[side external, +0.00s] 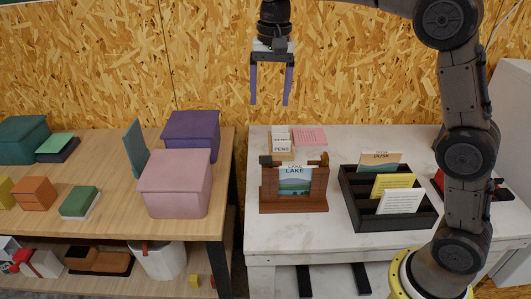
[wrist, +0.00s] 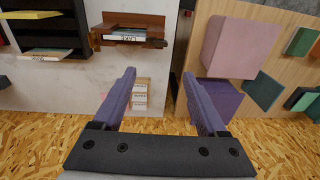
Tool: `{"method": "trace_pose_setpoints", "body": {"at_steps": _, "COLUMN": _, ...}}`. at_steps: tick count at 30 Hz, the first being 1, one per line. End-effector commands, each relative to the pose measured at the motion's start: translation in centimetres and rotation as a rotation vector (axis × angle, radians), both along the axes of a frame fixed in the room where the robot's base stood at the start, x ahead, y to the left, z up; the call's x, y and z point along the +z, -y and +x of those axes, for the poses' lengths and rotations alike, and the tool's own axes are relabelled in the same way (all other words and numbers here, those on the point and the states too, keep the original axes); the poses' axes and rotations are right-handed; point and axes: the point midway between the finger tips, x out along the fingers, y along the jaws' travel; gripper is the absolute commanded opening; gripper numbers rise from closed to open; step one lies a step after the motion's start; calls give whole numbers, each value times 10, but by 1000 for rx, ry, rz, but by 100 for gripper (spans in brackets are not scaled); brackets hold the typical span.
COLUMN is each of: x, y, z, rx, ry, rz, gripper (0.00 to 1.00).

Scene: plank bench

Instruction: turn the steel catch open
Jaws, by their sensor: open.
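My gripper (side external: 270,103) is open and empty, high above the back of the white bench in the side view. Its two purple fingers also show apart in the wrist view (wrist: 157,80). A brown wooden stand (side external: 294,206) holding a LAKE card (side external: 295,182) is on the white bench, below and in front of my gripper. The stand also shows at the top of the wrist view (wrist: 133,20). A dark block (side external: 265,160) is at its upper left corner. I cannot clearly make out a steel catch in either view.
A black slotted rack (side external: 345,195) with cards stands right of the wooden stand. A PENS box (side external: 281,146) and a pink card (side external: 310,136) lie behind it. A wooden table (side external: 120,218) with pink (side external: 175,185) and purple (side external: 190,128) boxes is at left, across a gap.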

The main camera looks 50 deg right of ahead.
Motion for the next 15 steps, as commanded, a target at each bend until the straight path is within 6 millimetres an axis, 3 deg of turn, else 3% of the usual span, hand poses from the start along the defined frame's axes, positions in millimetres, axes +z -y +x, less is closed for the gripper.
{"method": "trace_pose_setpoints", "body": {"at_steps": 3, "x": -23, "y": -2, "z": 10, "rx": 4, "ry": -46, "rz": -2, "gripper": 75}}
{"method": "trace_pose_setpoints", "body": {"at_steps": 11, "x": -49, "y": -3, "z": 11, "rx": 7, "ry": -71, "rz": -3, "gripper": 75}}
{"method": "trace_pose_setpoints", "body": {"at_steps": 15, "x": -74, "y": -2, "z": 10, "rx": 7, "ry": -72, "rz": -3, "gripper": 75}}
